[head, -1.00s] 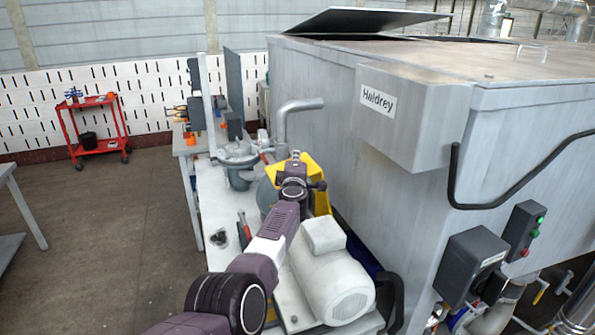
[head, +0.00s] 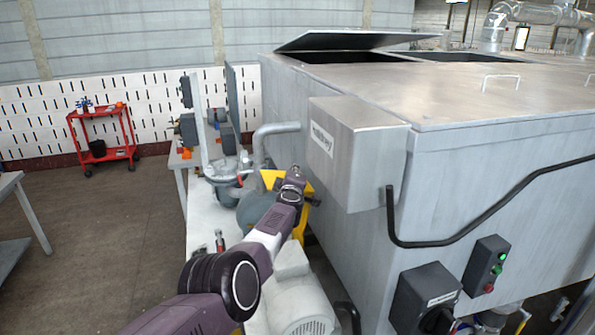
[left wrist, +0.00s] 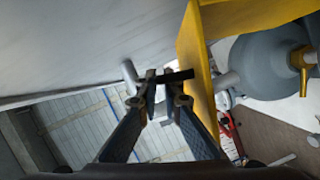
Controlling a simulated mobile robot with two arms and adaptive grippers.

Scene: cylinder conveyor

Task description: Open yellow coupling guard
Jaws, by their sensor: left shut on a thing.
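The yellow coupling guard (head: 303,205) stands between the grey pump and the motor, beside the large tank, partly hidden by my left arm. In the left wrist view it is a yellow plate (left wrist: 197,80) with a yellow strip along the top. My left gripper (head: 295,172) is at the guard's upper edge. In the left wrist view its fingertips (left wrist: 165,88) are shut around a short black handle (left wrist: 178,75) next to the plate. The exact contact is hard to see. My right gripper is out of view.
The tank (head: 480,160) with its box labelled Haldrey (head: 360,160) stands close on the right. The pale motor (head: 295,300) lies below my arm, the grey rounded pump body (head: 255,207) beside the guard. A red cart (head: 103,135) stands far left; floor there is clear.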

